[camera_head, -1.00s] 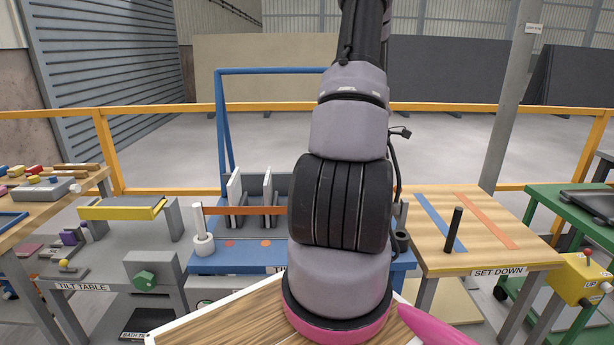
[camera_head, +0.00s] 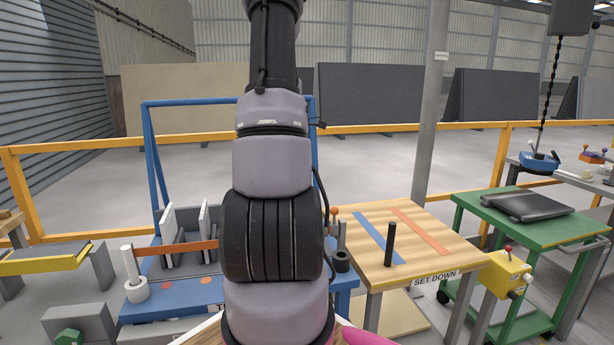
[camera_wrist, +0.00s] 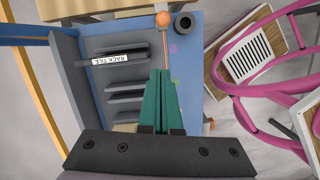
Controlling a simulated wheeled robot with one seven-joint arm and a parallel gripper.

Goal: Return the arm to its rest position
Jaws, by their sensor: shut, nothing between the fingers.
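My arm rises through the middle of the head view, and its end there is out of sight. In the wrist view my gripper (camera_wrist: 162,85) shows as two green fingers pressed together, shut and empty. Its tips point at the blue rack bench (camera_wrist: 188,75), near a thin rod with an orange ball (camera_wrist: 163,19). I cannot tell whether the fingertips touch the rod. The blue bench also shows in the head view (camera_head: 190,298), behind and to the left of my arm.
The set-down table (camera_head: 450,240) with a black upright peg (camera_head: 390,244) stands right of my arm. A green cart (camera_head: 530,235) and yellow control box (camera_head: 508,274) are farther right. Grey slotted plates (camera_wrist: 125,88) stand on the bench. A yellow rail (camera_head: 90,143) runs behind.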

